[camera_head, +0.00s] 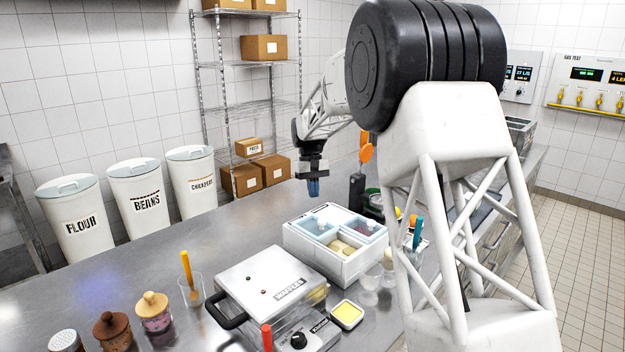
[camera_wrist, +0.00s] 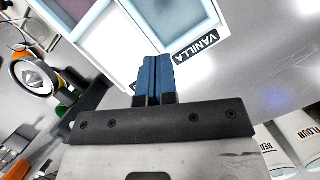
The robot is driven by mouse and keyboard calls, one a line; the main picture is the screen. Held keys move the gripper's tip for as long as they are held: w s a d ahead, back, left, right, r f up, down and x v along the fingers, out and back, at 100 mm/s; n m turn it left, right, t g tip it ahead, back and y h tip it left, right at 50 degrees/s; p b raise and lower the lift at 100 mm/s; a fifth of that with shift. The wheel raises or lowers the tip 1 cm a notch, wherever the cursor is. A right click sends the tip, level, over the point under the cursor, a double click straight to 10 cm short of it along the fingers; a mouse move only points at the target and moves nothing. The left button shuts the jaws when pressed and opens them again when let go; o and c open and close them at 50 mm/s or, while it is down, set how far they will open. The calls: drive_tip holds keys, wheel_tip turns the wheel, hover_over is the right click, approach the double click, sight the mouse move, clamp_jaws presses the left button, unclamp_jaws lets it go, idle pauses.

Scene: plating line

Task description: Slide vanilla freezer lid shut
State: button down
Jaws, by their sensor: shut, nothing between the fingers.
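The white freezer box (camera_head: 335,262) stands on the steel counter. Two pale blue-framed lids lie in its top, a left lid (camera_head: 318,229) and a right lid (camera_head: 362,229). In front of them is an uncovered part with pale yellow contents (camera_head: 341,248). In the wrist view, a black VANILLA label (camera_wrist: 196,45) is on the freezer's edge, beside a pale blue lid (camera_wrist: 178,15). My gripper (camera_head: 313,188) is above the counter behind the freezer's left side, fingers down. Its blue fingertips (camera_wrist: 156,62) are together and empty, and appear apart from the lid.
A waffle maker (camera_head: 262,285) stands left of the freezer, with a yellow-filled square dish (camera_head: 347,314) in front. An orange-handled utensil in a dark holder (camera_head: 357,190) is near my gripper. The counter left of the gripper is clear.

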sight(315, 218)
drive_tip(key=x, duration=0.3)
drive_tip(key=shift+s+d+f, duration=0.1)
drive_tip(key=shift+s+f, duration=0.2)
drive_tip(key=shift+s+d+f, duration=0.1)
drive_tip(key=shift+s+d, duration=0.05)
drive_tip(key=shift+s, duration=0.3)
drive_tip(key=shift+s+d+f, duration=0.1)
drive_tip(key=shift+s+d, duration=0.05)
drive_tip(key=shift+s, duration=0.3)
drive_tip(key=shift+s+d+f, duration=0.1)
drive_tip(key=shift+s+d, duration=0.15)
drive_tip(key=shift+s, duration=0.45)
drive_tip(key=shift+s+d, duration=0.1)
drive_tip(key=shift+s+d, duration=3.9)
drive_tip(key=shift+s, duration=0.05)
